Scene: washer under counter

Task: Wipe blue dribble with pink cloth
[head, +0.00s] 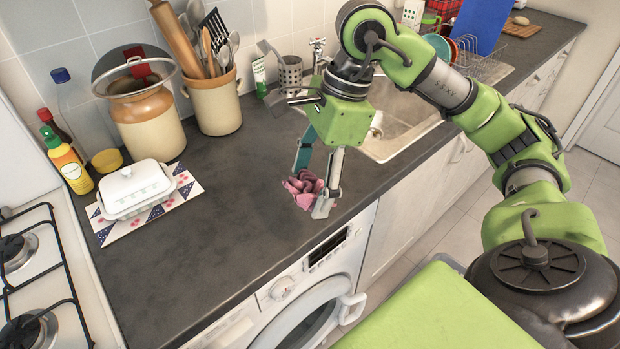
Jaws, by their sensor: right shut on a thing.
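The pink cloth (303,187) is a crumpled bundle at the front part of the dark counter, above the washer. My right gripper (318,188) points down with its fingers shut on the cloth. The cloth is at or very close to the counter top; I cannot tell how firmly it touches. No blue dribble can be made out on the counter; it may be hidden under the cloth or gripper. My left gripper is not in view.
The counter (226,216) is clear left of the cloth. A white butter dish (135,188) stands on a patterned mat (184,190). Crocks (215,105) and bottles (66,160) line the back. The sink (400,120) lies right. The washer (318,290) is below, the hob (40,280) left.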

